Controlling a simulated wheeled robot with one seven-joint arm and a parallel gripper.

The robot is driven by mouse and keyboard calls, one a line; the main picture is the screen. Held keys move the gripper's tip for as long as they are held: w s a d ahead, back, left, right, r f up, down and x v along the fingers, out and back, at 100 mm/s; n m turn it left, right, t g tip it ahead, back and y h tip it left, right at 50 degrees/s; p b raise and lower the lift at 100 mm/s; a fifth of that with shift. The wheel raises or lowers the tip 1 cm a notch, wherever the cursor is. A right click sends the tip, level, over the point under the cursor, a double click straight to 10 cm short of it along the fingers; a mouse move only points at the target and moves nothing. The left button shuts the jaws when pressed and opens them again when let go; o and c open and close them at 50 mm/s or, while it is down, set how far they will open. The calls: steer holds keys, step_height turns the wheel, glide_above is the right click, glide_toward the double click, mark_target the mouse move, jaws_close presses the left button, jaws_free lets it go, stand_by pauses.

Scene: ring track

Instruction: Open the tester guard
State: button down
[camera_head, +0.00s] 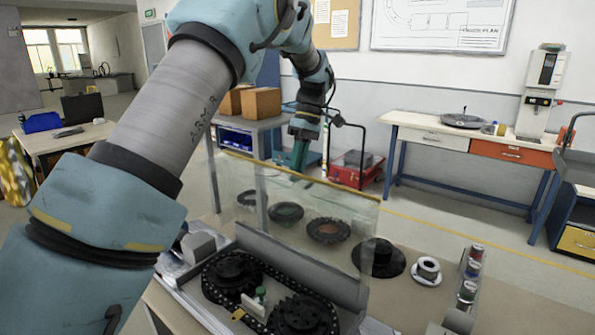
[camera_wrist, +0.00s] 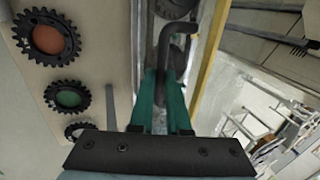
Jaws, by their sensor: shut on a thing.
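The tester guard (camera_head: 320,205) is a clear panel with a yellow edge strip. In the head view it stands roughly upright along the far side of the tester (camera_head: 190,295), whose black gears and chain lie uncovered in front. My gripper (camera_head: 299,158) is at the guard's top edge. In the wrist view my gripper's green fingers (camera_wrist: 163,95) are shut on a dark bent handle (camera_wrist: 166,45), beside the guard's yellow strip (camera_wrist: 210,60). The exact contact between fingers and handle is partly hidden.
Several toothed rings, one a reddish-centred ring (camera_head: 328,230), lie on the bench behind the guard. A black hub (camera_head: 379,258), a white flanged part (camera_head: 428,269) and small cans (camera_head: 467,291) stand to the right. My arm fills the left side.

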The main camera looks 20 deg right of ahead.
steer(key=shift+f, duration=0.15)
steer(key=c, duration=0.9)
jaws_free()
steer(key=b+v, duration=0.2)
steer(key=v, duration=0.9)
steer(key=shift+a, duration=0.1)
